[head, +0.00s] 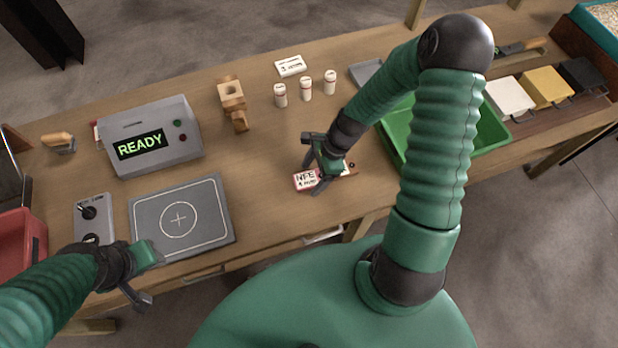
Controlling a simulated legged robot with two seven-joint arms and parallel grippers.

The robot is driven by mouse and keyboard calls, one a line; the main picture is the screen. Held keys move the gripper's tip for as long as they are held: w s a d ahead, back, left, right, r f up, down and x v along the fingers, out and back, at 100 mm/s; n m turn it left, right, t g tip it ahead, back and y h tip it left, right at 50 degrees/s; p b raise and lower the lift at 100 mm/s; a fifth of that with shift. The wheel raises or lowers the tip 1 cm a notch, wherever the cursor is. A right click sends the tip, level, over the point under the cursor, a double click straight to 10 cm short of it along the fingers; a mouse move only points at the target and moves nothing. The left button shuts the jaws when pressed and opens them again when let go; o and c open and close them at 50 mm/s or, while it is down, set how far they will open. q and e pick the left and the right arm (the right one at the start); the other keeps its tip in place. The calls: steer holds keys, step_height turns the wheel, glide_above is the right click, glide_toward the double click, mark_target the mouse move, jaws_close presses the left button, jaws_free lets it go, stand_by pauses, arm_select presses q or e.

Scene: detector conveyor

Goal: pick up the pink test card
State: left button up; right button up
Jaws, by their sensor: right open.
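A card with a pinkish-red border and a white label (304,181) lies flat on the wooden table near its front edge, in the middle of the head view. My right gripper (313,166) is open, its fingers spread over the card's right part and partly hiding it. I cannot tell whether the fingers touch the card.
A grey pad with a cross mark (205,203) and a detector box reading READY (165,150) stand left. Several white bottles (305,89), a white card (291,66) and a wooden block (231,92) are behind.

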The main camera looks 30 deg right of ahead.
steer(key=shift+s+d, duration=0.15)
steer(key=shift+d, duration=0.15)
steer(key=c, duration=1)
steer(key=shift+a, duration=0.15)
jaws_close()
